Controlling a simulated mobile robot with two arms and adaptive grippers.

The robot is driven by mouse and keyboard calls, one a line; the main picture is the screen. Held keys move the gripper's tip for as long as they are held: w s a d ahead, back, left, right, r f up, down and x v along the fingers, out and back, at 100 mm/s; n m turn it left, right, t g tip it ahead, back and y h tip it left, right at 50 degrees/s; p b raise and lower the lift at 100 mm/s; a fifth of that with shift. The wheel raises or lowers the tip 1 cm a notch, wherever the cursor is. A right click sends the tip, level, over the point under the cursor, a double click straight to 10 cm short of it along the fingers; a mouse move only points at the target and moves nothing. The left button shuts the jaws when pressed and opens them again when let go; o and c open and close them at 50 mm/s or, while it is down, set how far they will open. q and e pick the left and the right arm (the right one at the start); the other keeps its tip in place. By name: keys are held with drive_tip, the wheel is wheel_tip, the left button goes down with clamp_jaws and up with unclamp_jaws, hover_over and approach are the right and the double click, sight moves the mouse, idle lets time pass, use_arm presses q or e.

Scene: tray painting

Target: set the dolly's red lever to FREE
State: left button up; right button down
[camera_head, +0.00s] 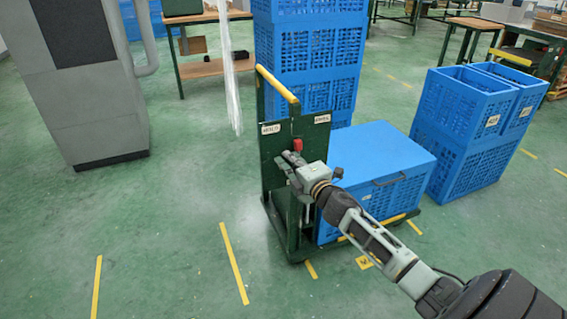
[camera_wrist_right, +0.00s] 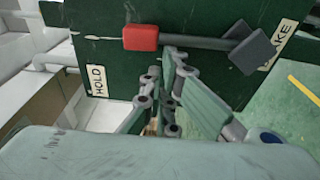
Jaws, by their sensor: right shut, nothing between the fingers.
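The dolly's dark green upright panel (camera_head: 275,172) carries the lever, whose red knob (camera_head: 297,146) shows just above my right gripper. In the wrist view the red knob (camera_wrist_right: 140,37) sits towards the left, beside the label "HOLD" (camera_wrist_right: 97,80). A dark bar (camera_wrist_right: 195,43) runs right from it to a dark grey block (camera_wrist_right: 252,50) by a partly hidden label ending in "AKE" (camera_wrist_right: 282,45). No "FREE" label is readable. My right gripper (camera_head: 289,160) is shut and empty in front of the panel, its fingertips (camera_wrist_right: 166,62) just below the bar. Contact cannot be told.
The dolly bears a closed blue crate (camera_head: 378,150) beside the panel and has a yellow handle (camera_head: 277,84) on top. Stacked blue crates (camera_head: 308,50) stand behind, more blue crates (camera_head: 465,130) to the right. A grey machine (camera_head: 90,90) stands left. The floor at front left is free.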

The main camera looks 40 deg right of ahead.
use_arm(q)
drive_tip(key=shift+s+a+f+p, duration=0.1)
drive_tip(key=shift+s+f+p, duration=0.2)
drive_tip(key=shift+f, duration=0.55)
drive_tip(key=shift+s+f+p, duration=0.15)
drive_tip(key=shift+s+f, duration=0.25)
drive_tip(key=shift+f, duration=0.4)
drive_tip(key=shift+s+a+f+p, duration=0.1)
drive_tip(key=shift+s+f+p, duration=0.2)
drive_tip(key=shift+f, duration=0.55)
use_arm(e)
drive_tip(key=shift+s+d+r+m+t, duration=0.1)
drive_tip(key=shift+s+d+r+m, duration=0.1)
drive_tip(key=shift+d+m, duration=0.8)
drive_tip(key=shift+s+d+r+m+t, duration=0.1)
drive_tip(key=shift+s+d+r+m, duration=0.1)
drive_tip(key=shift+d+m, duration=0.8)
drive_tip(key=shift+s+d+r+m+t, duration=0.15)
drive_tip(key=shift+d+m, duration=0.4)
drive_tip(key=shift+m, duration=0.85)
use_arm(q)
drive_tip(key=shift+s, duration=0.1)
